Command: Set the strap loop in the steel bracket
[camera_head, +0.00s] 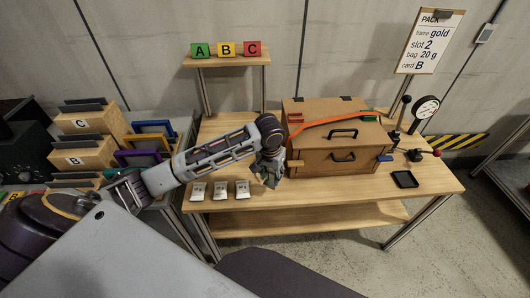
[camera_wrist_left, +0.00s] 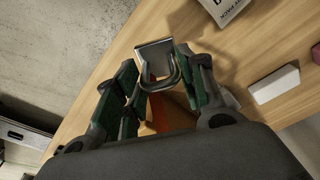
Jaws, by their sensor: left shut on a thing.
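The orange strap (camera_head: 335,119) runs across the lid of the brown crate (camera_head: 325,166) and reaches its left top edge. My left gripper (camera_head: 270,177) is beside the crate's left side, low over the table. In the left wrist view the gripper (camera_wrist_left: 165,84) is shut around a U-shaped metal loop (camera_wrist_left: 160,82), with a piece of orange behind it between the fingers. A flat bright metal plate (camera_wrist_left: 154,54) shows right at the loop; I cannot tell whether it is the steel bracket or whether they are joined. My right gripper is not in view.
Several white bags (camera_head: 220,190) lie on the table's (camera_head: 230,221) front left. A black tray (camera_head: 405,179) and a dial gauge (camera_head: 427,107) are at the right. Lettered A, B, C blocks (camera_head: 226,49) stand on a raised shelf. Coloured frames (camera_head: 150,128) are at the left.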

